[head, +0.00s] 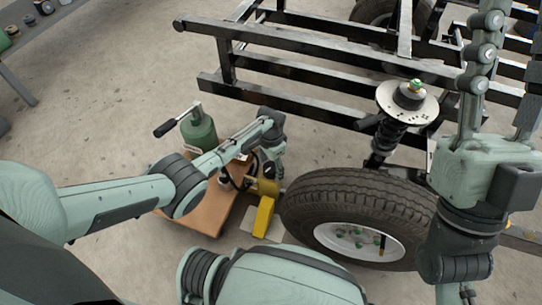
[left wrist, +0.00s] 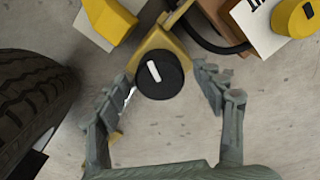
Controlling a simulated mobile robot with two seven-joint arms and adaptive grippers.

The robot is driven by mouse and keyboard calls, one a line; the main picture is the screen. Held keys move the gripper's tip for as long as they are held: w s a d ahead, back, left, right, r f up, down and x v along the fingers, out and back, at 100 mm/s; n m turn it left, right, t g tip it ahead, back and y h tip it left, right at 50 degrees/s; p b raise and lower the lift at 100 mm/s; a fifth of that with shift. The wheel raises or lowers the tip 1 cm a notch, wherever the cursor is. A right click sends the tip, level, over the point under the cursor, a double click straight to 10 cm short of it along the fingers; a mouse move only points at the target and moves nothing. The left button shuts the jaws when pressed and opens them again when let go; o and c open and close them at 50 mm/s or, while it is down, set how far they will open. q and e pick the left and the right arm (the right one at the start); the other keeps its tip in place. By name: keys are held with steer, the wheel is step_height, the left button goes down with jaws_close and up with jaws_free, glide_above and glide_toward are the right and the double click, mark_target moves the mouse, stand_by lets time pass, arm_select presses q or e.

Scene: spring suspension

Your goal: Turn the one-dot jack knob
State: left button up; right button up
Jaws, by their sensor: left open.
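A round black knob (left wrist: 159,76) with a white bar mark sits on a yellow bracket (left wrist: 160,46) in the left wrist view. I cannot make out any dot on it. My left gripper (left wrist: 166,84) is open, one finger on each side of the knob, with gaps showing between. In the head view my left gripper (head: 270,165) points down over the jack's yellow parts (head: 263,215), beside the tire; the knob is hidden there.
The wheel (head: 345,190) lies right of my left gripper; its tire (left wrist: 30,105) is close in the wrist view. A green cylinder (head: 200,132) with a black-handled lever stands on the brown board (head: 202,215). The black frame (head: 310,65) and strut (head: 408,100) are behind.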

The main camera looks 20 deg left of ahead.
mark_target(271, 167)
arm_select(q)
step_height(271, 167, up, 11)
stand_by(0.3)
stand_by(0.5)
